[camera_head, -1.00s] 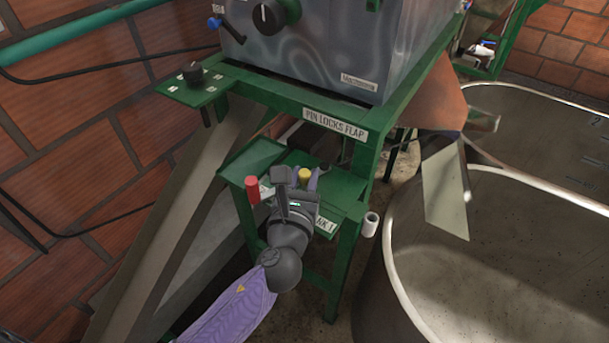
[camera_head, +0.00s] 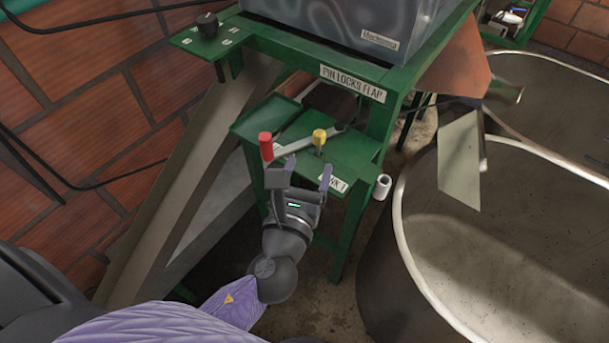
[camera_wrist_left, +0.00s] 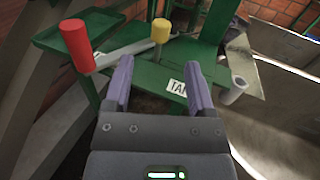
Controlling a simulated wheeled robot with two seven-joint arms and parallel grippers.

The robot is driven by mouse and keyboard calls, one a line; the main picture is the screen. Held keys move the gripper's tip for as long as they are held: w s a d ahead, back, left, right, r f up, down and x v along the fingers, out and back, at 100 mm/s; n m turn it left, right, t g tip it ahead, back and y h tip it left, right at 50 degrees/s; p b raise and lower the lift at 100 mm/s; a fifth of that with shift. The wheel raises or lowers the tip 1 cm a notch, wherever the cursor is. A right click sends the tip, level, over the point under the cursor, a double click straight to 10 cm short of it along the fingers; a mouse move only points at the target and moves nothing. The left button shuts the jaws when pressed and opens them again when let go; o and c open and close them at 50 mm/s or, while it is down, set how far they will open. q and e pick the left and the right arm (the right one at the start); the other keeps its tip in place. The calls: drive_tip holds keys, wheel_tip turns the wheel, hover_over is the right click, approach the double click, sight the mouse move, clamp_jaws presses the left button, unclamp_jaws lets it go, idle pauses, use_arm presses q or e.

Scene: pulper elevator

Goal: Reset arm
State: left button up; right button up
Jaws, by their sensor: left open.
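My left gripper (camera_head: 308,172) is open and empty. It is in front of the small green shelf (camera_head: 345,150), its two purple fingers pointing toward it. A red handle (camera_head: 266,147) stands upright at the shelf's left. A yellow-capped pin (camera_head: 319,137) stands near the middle. In the left wrist view the red handle (camera_wrist_left: 76,46) is left of the fingers and the yellow cap (camera_wrist_left: 160,31) shows beyond, between the fingers (camera_wrist_left: 160,82). Nothing lies between the fingertips. My right gripper is not in view.
A green frame labelled "PIN LOCKS FLAP" (camera_head: 352,83) carries a grey metal box (camera_head: 340,22). A white tube (camera_head: 382,187) sticks out at the shelf's right. A large metal tank (camera_head: 520,235) stands at right. A brick wall (camera_head: 85,125) and a slanted chute are at left.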

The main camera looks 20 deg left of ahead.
use_arm(q)
drive_tip(key=shift+s+d, duration=0.1)
drive_tip(key=shift+s, duration=1.1)
